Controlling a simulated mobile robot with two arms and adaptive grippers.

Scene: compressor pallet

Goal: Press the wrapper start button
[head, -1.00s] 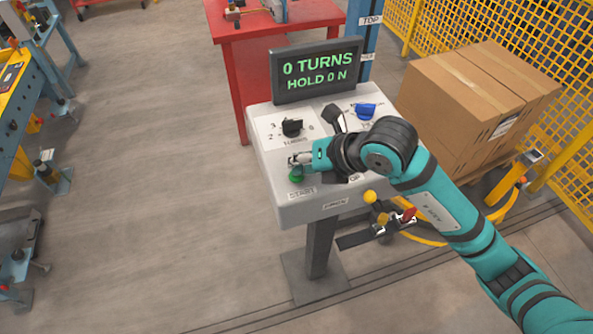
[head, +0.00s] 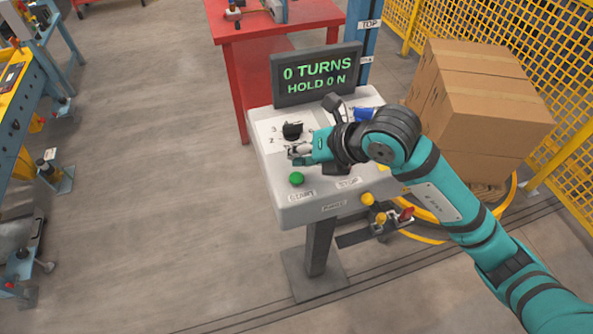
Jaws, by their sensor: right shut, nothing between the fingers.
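The wrapper control panel (head: 278,202) is a light grey box on a post. Its green start button (head: 296,179) shows uncovered above the START label. My right gripper (head: 292,153) is shut and empty. In the picture it is just above the green button, apart from it, and below the black knob (head: 292,131). My right arm hides part of the panel's right side, including the area above the STOP label. The display (head: 317,74) reads "0 TURNS" and "HOLD 0 N". My left gripper is not in view.
A blue knob (head: 364,114) sits at the panel's upper right, partly behind my arm. Stacked cartons (head: 487,105) stand at right, near yellow mesh fencing (head: 562,60). A red table (head: 245,32) is behind the panel.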

